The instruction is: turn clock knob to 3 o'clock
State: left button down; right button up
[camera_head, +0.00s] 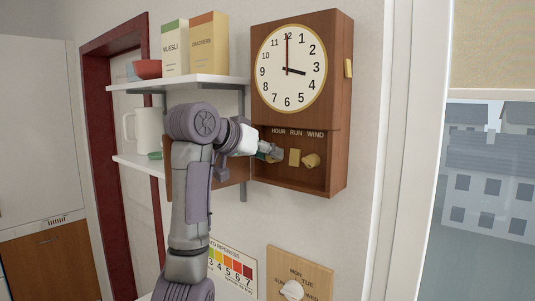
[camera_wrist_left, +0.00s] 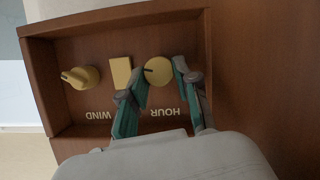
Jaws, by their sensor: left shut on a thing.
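A wooden wall clock (camera_head: 341,75) has a round cream dial (camera_head: 275,88) with a long hand at 12 and a short hand pointing right, near the 3. Its lower box holds a row of yellow knobs under HOUR, RUN and WIND. My left gripper (camera_head: 270,152) reaches into the box at the HOUR end. In the left wrist view its fingers (camera_wrist_left: 159,72) are shut on the round yellow HOUR knob (camera_wrist_left: 157,71), one on each side. In the head view that knob is mostly hidden. My right gripper is not in view.
The yellow RUN piece (camera_head: 294,157) stands close beside my fingers, with the WIND knob (camera_head: 311,160) beyond it. Box walls (camera_head: 290,185) surround the knobs. White shelves (camera_head: 190,82) with boxes and a red bowl (camera_head: 147,69) are left of the clock.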

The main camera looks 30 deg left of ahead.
pick_arm(q)
jog(key=c, duration=1.1)
grip_release()
jog(key=shift+f, duration=0.1)
jog(key=v, duration=1.2)
jog(key=shift+w, duration=0.1)
